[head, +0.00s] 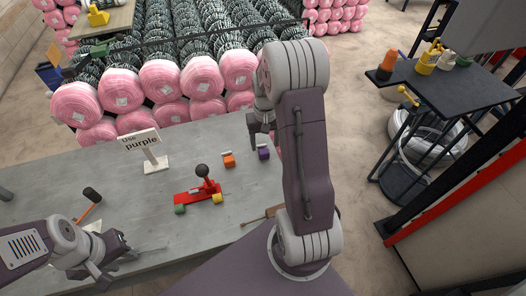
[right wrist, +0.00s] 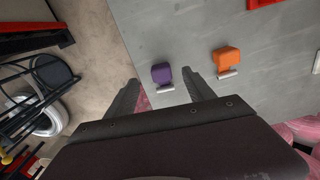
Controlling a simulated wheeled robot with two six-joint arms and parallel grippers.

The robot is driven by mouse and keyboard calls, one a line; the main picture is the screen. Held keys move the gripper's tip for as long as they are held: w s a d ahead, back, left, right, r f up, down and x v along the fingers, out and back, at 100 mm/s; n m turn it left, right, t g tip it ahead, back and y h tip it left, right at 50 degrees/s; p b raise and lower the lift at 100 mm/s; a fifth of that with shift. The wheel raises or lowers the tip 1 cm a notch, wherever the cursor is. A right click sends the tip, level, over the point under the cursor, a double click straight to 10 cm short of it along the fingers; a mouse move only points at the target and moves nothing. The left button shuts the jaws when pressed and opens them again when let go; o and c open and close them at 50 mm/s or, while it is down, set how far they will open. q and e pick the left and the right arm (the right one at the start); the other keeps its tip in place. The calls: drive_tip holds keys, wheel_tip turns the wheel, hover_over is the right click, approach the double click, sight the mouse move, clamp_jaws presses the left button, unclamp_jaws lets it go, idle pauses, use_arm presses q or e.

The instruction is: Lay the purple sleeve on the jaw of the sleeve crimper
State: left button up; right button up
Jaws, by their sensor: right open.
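The purple sleeve (head: 263,153) lies on the grey table near its right edge. It also shows in the right wrist view (right wrist: 161,73) as a purple block with a pale tube along one side. My right gripper (head: 262,128) is open and empty above the sleeve; in the right wrist view its fingers flank the sleeve in the picture, without visible contact. The red sleeve crimper (head: 187,196), with a black ball-topped lever, sits mid-table; its jaw is too small to make out. My left gripper (head: 117,262) looks open and empty at the table's front left.
An orange block (head: 229,160) lies left of the purple sleeve. Green (head: 180,209) and yellow (head: 217,198) blocks are by the crimper. A sign reading "Use purple" (head: 140,143) stands behind. A hammer-like tool (head: 91,197) lies at left. Pink rolls (head: 160,80) line the far side.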

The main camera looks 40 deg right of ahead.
sight(264, 153)
drive_tip(key=f, duration=0.2)
drive_tip(key=w+f, duration=0.1)
drive_tip(key=shift+w+d, duration=0.1)
drive_tip(key=shift+d, duration=0.25)
drive_tip(key=f, duration=0.3)
drive_tip(key=s+f, duration=0.1)
drive_tip(key=shift+a+f+p, duration=0.15)
drive_tip(key=shift+a+p, duration=0.15)
drive_tip(key=shift+p, duration=0.1)
drive_tip(key=shift+w+d+f, duration=0.15)
drive_tip(key=shift+w+f, duration=0.05)
drive_tip(key=shift+f, duration=0.05)
drive_tip(key=shift+s+r, duration=0.1)
drive_tip(key=shift+s, duration=0.05)
drive_tip(key=c, duration=1.2)
clamp_jaws()
use_arm(q)
drive_tip(key=shift+w+d+r, duration=0.2)
drive_tip(key=shift+w+r, duration=0.15)
drive_tip(key=shift+w, duration=0.05)
use_arm(e)
drive_tip(key=shift+r, duration=0.1)
